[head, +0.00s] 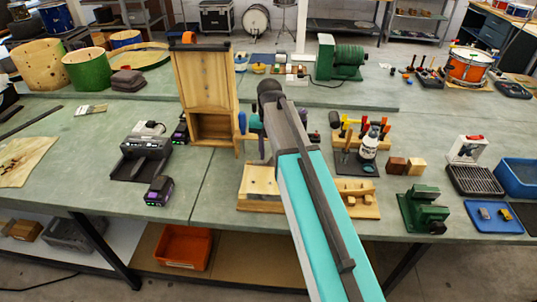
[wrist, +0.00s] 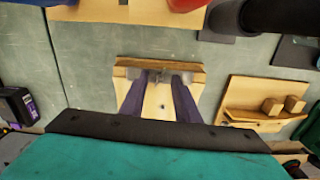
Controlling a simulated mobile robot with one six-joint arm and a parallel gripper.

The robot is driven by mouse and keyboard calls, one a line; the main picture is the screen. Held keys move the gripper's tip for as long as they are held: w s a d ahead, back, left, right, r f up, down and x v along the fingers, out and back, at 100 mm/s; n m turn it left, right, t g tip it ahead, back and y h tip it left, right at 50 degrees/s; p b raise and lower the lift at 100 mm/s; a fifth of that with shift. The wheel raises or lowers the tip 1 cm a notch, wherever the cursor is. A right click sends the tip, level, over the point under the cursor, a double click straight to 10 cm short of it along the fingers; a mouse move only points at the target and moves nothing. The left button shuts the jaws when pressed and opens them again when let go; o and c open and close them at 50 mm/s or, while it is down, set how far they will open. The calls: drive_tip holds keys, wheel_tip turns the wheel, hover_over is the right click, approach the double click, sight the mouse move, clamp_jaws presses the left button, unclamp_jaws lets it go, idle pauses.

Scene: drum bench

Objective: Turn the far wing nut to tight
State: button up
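A pale wooden board with a raised wooden strip (wrist: 160,63) along its far edge lies below my gripper in the wrist view. The board (head: 262,184) also shows in the head view, partly covered by my arm. My gripper (wrist: 164,77) has two dark fingers spread apart, with bare wood showing between them. Small grey metal parts show around the fingertips by the strip. They are blurred, so I cannot tell which is the far wing nut, how it is turned, or whether a finger touches it. My arm hides the gripper in the head view.
A tall wooden box (head: 205,85) stands behind the board to the left. A second wooden piece with small blocks (wrist: 265,108) lies to the right. A black charger (head: 143,150) and a battery (head: 158,190) lie left; a green machine (head: 425,208) stands right.

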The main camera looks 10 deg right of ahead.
drive_tip(key=shift+f, duration=0.65)
clamp_jaws()
drive_tip(key=shift+m, duration=0.4)
